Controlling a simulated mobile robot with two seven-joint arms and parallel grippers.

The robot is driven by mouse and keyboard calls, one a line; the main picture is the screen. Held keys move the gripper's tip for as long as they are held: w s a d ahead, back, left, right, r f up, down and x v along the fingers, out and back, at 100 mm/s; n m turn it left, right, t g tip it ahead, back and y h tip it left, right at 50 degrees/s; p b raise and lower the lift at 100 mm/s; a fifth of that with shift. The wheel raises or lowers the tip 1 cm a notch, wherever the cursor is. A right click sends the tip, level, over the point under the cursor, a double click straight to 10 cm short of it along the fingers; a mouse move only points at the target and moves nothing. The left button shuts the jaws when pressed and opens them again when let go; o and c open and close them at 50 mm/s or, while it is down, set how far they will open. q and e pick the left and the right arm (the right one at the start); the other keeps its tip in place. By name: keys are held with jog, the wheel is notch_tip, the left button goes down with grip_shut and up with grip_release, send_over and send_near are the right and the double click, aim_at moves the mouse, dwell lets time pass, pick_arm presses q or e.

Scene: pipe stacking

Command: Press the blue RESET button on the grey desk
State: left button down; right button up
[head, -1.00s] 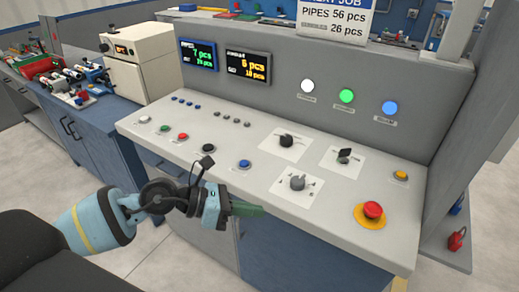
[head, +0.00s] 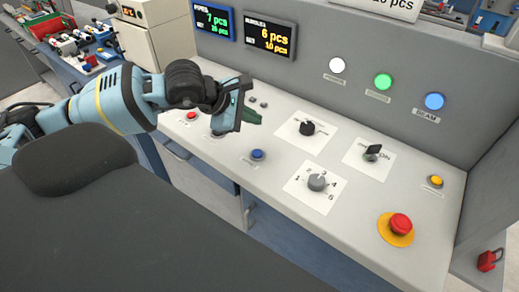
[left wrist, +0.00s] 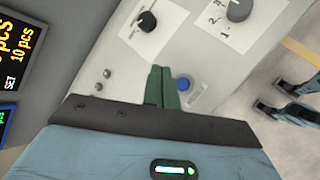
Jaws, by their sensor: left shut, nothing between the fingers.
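The blue button (head: 257,154) is on the front part of the grey desk (head: 275,190), left of the numbered grey knob. Its label is too small to read. It also shows in the left wrist view (left wrist: 183,83), just right of the fingertips. My left gripper (head: 253,117) is shut and empty, its green fingers together above the desk, behind the blue button in the head view. The same fingers (left wrist: 161,72) show in the left wrist view, apart from the button in the picture. My right gripper is not in view.
A numbered grey knob (head: 317,182), a black knob (head: 307,128) and a black switch (head: 373,151) stand up from the desk. A red mushroom button (head: 400,225) and a yellow button (head: 436,181) are at the right. A red button (head: 191,116) is at the left.

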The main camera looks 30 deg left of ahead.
pick_arm(q)
jog(key=shift+f, duration=0.1)
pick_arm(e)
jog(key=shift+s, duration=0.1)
pick_arm(q)
jog(key=b, duration=0.3)
send_over(253, 154)
notch_tip(253, 154, down, 8)
jog(key=shift+r, duration=0.25)
jog(key=shift+f+b, duration=0.4)
jog(key=shift+f, duration=0.2)
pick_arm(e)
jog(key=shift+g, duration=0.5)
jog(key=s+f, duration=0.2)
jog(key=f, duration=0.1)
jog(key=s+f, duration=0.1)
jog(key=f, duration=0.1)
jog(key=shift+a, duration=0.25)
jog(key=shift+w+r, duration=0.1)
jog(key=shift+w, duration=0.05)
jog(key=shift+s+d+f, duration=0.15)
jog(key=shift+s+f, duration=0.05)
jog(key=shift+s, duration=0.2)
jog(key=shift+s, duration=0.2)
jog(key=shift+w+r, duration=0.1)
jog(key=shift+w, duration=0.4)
